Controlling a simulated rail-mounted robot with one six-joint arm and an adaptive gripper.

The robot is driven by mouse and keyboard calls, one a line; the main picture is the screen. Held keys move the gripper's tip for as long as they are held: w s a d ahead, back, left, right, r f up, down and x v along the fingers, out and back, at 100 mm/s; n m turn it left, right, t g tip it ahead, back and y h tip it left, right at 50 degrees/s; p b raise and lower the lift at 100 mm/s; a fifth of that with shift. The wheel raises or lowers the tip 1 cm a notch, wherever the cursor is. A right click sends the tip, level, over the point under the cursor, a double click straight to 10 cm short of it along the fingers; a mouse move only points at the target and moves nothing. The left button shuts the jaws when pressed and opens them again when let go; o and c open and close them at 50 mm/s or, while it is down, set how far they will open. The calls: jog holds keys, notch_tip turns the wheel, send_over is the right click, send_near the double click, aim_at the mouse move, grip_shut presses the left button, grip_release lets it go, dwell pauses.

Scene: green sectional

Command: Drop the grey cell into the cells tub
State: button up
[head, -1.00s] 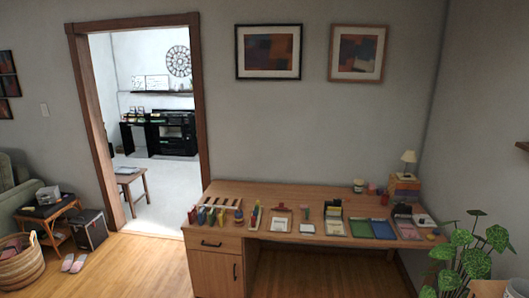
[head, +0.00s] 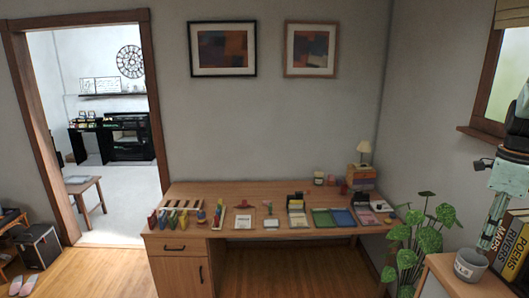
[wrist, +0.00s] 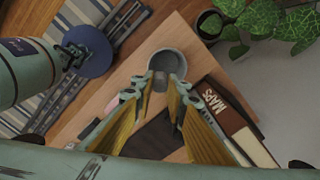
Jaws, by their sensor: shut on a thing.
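The grey tub (head: 470,264) stands on a small wooden side table at the lower right of the head view. In the wrist view the same round tub (wrist: 165,58) lies just beyond my fingertips, its rim partly hidden by them. My gripper (wrist: 163,82), with yellow inner finger faces, is shut on a small grey thing, the grey cell (wrist: 160,81), seen between the tips against the tub. The cell is mostly hidden, and its height above the tub is unclear. In the head view, my arm comes down at the right edge beside the tub.
Upright books (head: 515,245), one marked MAPS (wrist: 226,101), stand close beside the tub. A leafy plant (head: 422,240) is left of the side table (head: 437,272). A long desk (head: 235,190) with several small items and trays stands against the wall.

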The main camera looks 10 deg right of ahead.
jog(key=shift+f+b, duration=0.45)
jog(key=shift+f, duration=0.6)
jog(key=o, duration=0.9)
jog(key=shift+r, duration=0.15)
jog(key=shift+r, duration=5.85)
